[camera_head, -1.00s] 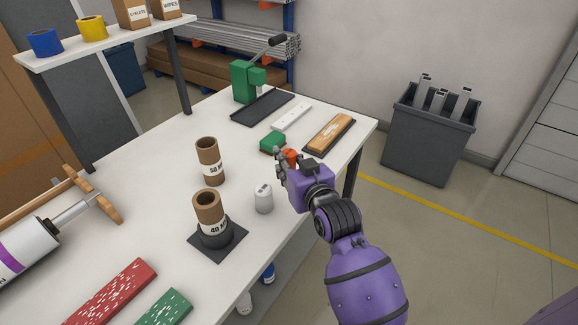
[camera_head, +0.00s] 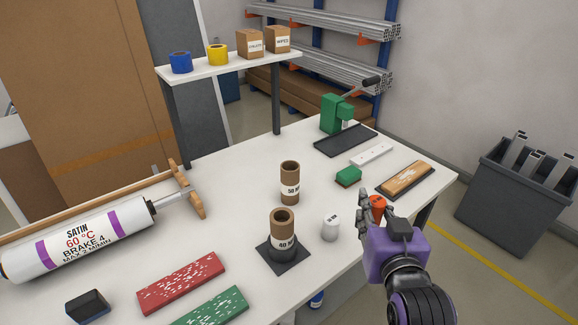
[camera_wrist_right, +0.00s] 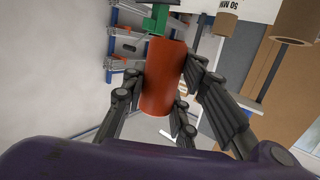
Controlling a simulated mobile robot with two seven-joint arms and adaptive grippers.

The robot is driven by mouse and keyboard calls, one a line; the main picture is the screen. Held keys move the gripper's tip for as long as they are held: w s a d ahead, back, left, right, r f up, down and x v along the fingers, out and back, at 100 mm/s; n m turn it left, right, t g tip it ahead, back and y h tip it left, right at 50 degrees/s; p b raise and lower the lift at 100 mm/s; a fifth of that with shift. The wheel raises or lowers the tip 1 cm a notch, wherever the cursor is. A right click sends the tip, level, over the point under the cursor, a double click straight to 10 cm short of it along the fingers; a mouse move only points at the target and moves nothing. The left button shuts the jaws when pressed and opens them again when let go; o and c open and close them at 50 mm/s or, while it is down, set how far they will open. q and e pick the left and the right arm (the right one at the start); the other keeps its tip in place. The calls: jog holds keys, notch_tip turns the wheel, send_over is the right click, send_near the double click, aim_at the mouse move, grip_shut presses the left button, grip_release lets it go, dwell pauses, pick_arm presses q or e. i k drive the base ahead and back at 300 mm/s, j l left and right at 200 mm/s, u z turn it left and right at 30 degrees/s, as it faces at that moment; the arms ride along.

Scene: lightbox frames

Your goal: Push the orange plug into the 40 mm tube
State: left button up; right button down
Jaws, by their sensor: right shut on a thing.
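My right gripper (camera_head: 372,214) is shut on the orange plug (camera_head: 378,203), held near the table's right edge. In the wrist view the plug (camera_wrist_right: 162,78) is an orange cylinder between the dark fingers (camera_wrist_right: 160,95). The 40 mm tube (camera_head: 282,220), brown cardboard with a white label, stands upright in a black holder on a dark square plate (camera_head: 262,252). Its open top faces up. The plug is apart from it, to its right. A second brown tube (camera_head: 290,170), whose label seems to read 50, stands behind it. My left gripper is out of view.
A white labelled cylinder (camera_head: 331,229) stands between the 40 mm tube and my right gripper. A green block (camera_head: 348,175), a wooden-topped block (camera_head: 405,178) and a black tray (camera_head: 345,141) lie behind.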

aim_at(281, 219)
jog(key=u, duration=1)
jog(key=k+l+u, duration=0.2)
jog(key=u, duration=0.15)
jog(key=k+l+u, duration=0.15)
jog(key=u, duration=0.2)
jog(key=k, duration=0.4)
jog(key=l, duration=0.1)
